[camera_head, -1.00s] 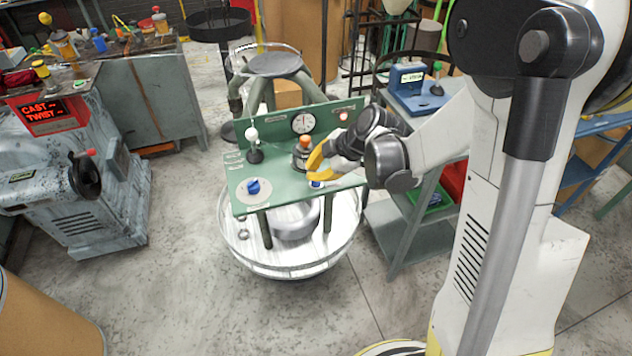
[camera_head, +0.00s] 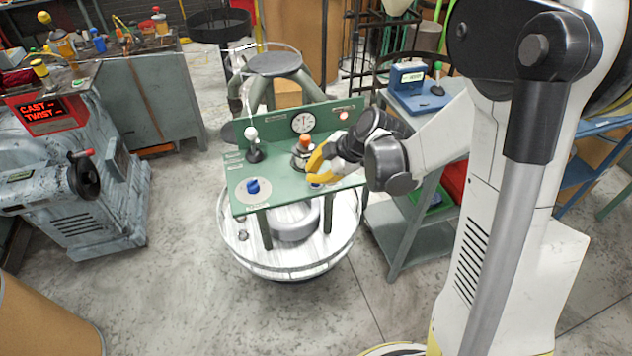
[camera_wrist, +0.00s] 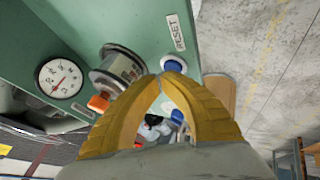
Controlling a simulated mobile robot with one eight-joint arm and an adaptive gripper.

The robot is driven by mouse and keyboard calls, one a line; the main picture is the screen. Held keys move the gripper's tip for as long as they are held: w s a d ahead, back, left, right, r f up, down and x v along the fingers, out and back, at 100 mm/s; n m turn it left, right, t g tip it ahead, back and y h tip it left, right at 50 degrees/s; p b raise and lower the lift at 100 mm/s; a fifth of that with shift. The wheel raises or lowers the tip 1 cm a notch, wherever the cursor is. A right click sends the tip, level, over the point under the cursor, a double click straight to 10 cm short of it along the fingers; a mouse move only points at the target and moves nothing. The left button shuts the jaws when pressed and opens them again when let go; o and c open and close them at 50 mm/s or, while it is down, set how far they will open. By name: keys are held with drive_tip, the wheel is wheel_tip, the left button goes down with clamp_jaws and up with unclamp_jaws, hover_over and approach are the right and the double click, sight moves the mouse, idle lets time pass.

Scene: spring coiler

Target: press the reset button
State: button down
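The reset button is a blue round button (camera_wrist: 173,64) beside a white label reading RESET in the wrist view. In the head view its blue edge (camera_head: 316,184) shows at the front right of the green panel (camera_head: 283,181), partly hidden by my gripper. My gripper (camera_head: 311,174) has yellow fingers and is over the panel's right part. In the wrist view my gripper's fingertips (camera_wrist: 162,76) come together right beside the button and overlap its lower edge. Nothing is held between them. I cannot tell whether they touch the button.
An orange-topped fixture (camera_head: 303,151) stands close behind my gripper. A white-knobbed lever (camera_head: 252,141), a blue rotary knob (camera_head: 253,186) and a dial gauge (camera_head: 303,122) are also on the console.

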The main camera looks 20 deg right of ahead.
drive_tip(key=shift+f, duration=0.35)
drive_tip(key=shift+r, duration=0.15)
idle(0.4)
drive_tip(key=shift+r+p, duration=0.35)
drive_tip(key=shift+r, duration=0.35)
drive_tip(key=shift+r, duration=0.1)
wheel_tip(320, 180, up, 5)
drive_tip(key=p, duration=0.3)
drive_tip(key=shift+p, duration=0.4)
